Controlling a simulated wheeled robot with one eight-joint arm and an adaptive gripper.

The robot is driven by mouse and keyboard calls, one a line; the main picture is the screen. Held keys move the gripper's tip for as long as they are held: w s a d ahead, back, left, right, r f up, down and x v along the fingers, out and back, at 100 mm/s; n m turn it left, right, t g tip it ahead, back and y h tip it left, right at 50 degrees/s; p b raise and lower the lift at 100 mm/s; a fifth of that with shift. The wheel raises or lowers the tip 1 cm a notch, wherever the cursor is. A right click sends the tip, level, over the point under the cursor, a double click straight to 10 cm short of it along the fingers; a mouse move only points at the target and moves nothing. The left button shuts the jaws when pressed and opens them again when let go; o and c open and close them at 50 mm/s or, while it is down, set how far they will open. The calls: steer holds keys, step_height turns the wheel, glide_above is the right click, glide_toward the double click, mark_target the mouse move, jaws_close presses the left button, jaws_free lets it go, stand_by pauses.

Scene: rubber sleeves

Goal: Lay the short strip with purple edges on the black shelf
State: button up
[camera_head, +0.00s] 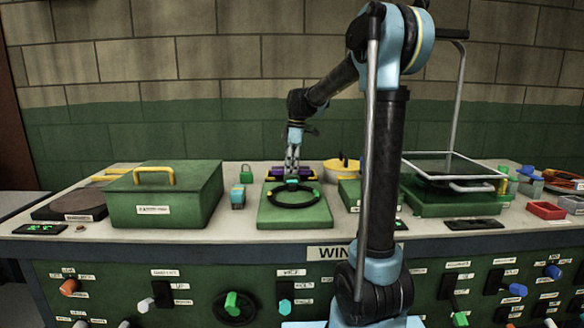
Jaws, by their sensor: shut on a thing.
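My gripper (292,174) points down at the middle of the bench, behind and above the near green block. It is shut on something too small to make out. A purple-edged piece (277,170) shows on both sides of its fingers; I cannot tell whether it is in the jaws or behind them. A small teal part (292,184) shows at the fingertips, by the back of the black ring. A flat black surface (447,166) with pale rails stands on a green base at the right; it may be the black shelf.
The black ring (293,199) lies on a green block (292,217). A lidded green box (166,198) with a yellow handle stands left. My arm's column hides part of the right middle. Knobs line the front panel.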

steer(key=shift+f, duration=0.5)
stand_by(0.3)
steer(key=o, duration=1.3)
steer(key=shift+c, duration=0.2)
steer(key=shift+r, duration=0.1)
